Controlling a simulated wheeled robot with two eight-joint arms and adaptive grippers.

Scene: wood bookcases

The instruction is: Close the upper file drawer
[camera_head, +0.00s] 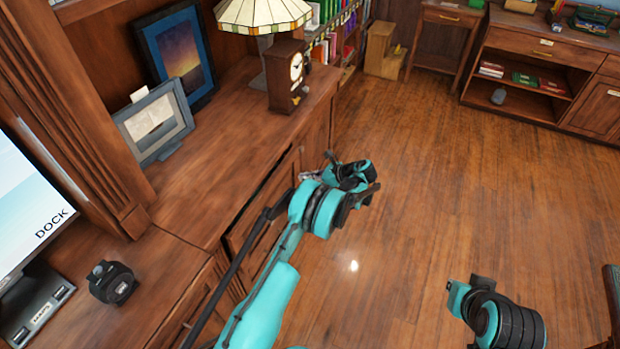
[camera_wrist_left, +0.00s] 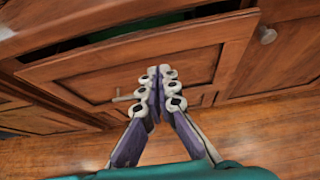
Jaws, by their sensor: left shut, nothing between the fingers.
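The upper file drawer (camera_wrist_left: 90,72) has a wooden front panel and stands slightly open. A dark gap with something green inside shows along its top edge in the left wrist view. In the head view the drawer front (camera_head: 250,219) is in the desk side, partly covered by my left arm. My left gripper (camera_wrist_left: 158,74) is shut and empty, its fingertips in front of the drawer panel. A small bar handle (camera_wrist_left: 124,99) shows just left of the fingers. I cannot tell if the fingers touch the panel. The left gripper (camera_head: 362,182) also shows in the head view.
The desk top (camera_head: 225,130) above holds a clock (camera_head: 287,75), a lamp (camera_head: 262,15) and picture frames (camera_head: 155,122). A cabinet knob (camera_wrist_left: 267,34) is right of the drawer. The wooden floor (camera_head: 430,180) beside the desk is clear.

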